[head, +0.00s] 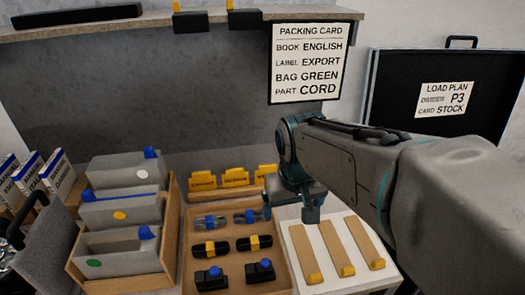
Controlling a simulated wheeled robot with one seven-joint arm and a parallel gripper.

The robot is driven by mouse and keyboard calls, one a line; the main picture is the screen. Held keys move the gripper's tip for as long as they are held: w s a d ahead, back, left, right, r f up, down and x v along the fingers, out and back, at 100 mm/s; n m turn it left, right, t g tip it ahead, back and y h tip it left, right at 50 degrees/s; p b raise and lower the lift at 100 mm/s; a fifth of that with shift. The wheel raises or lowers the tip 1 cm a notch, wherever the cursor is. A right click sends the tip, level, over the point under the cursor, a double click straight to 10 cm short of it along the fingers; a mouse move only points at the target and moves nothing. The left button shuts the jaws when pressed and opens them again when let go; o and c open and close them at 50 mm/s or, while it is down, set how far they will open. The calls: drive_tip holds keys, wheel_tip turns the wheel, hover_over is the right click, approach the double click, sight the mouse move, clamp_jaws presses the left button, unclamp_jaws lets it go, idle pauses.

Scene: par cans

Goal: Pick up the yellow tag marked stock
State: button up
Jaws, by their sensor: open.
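My gripper (294,209) is open and empty, pointing down just right of and in front of the right tag. It hides part of that tag's right side.
The tray (235,281) also holds several black and blue-banded parts. Right of it, a white board (345,283) bears three tan strips with yellow ends. Left is a wooden box (170,225) of grey pouches. A packing card (309,62) and an open black case (400,75) stand behind.

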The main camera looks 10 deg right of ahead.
drive_tip(key=w+r+g, duration=0.1)
drive_tip(key=w, duration=1.5)
drive_tip(key=g, duration=0.1)
approach(268, 164)
drive_tip(key=shift+s+p, duration=0.25)
drive_tip(key=shift+p, duration=0.15)
drive_tip(key=shift+w+d+f, duration=0.15)
drive_tip(key=shift+w+f, duration=0.25)
drive_tip(key=shift+w, duration=0.05)
wheel_tip(268, 164, down, 8)
drive_tip(key=shift+f, duration=0.2)
drive_tip(key=shift+s+f+p, duration=0.15)
drive_tip(key=shift+f+p, duration=0.4)
drive_tip(key=shift+f, duration=2.1)
drive_tip(key=c, duration=0.6)
